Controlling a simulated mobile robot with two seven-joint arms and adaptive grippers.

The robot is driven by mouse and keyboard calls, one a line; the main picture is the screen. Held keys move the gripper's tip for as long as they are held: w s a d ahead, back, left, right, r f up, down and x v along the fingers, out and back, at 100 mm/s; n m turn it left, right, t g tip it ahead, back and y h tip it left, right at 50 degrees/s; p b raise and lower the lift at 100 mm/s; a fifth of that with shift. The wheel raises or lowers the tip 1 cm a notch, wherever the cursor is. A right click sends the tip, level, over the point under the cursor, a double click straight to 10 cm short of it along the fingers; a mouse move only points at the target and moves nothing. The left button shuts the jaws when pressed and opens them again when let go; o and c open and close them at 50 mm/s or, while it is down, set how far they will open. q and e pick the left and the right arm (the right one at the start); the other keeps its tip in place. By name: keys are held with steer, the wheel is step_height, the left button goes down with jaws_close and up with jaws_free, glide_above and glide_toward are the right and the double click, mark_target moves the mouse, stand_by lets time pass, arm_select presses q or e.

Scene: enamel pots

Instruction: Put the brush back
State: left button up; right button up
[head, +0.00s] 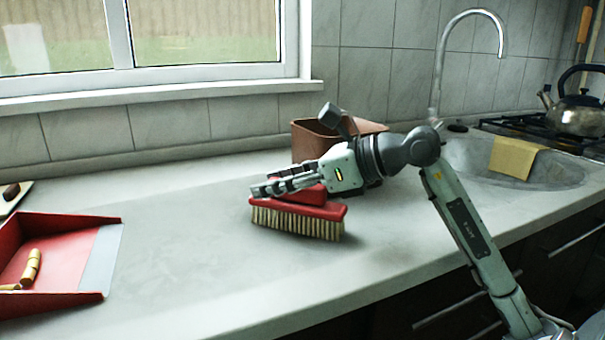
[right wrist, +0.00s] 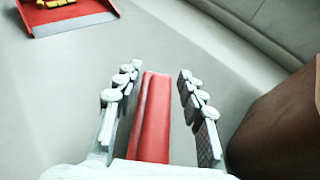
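The brush (head: 297,218) has a red body with pale bristles pointing down and is at the middle of the counter, bristles at or close to the surface. My right gripper (head: 268,188) is over it, fingers pointing left along the brush. In the right wrist view the red brush handle (right wrist: 153,115) lies between the two fingers of my right gripper (right wrist: 158,73). A gap shows between the handle and the right-hand finger, so the gripper is open around it. My left gripper is not in view.
A red dustpan (head: 65,252) with yellow pieces (head: 31,267) lies at the left. A brown container (head: 308,143) stands just behind the right gripper and shows at the right in the wrist view (right wrist: 280,135). A sink with a yellow cloth (head: 515,157) is right. The counter between dustpan and brush is clear.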

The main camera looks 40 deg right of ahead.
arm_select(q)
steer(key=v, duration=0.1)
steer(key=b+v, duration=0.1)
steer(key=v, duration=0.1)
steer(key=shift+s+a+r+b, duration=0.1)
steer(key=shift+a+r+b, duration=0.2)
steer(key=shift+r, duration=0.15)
arm_select(e)
step_height(320, 180, up, 4)
glide_above(340, 209)
steer(key=shift+w+r, duration=0.1)
steer(key=shift+r, duration=0.1)
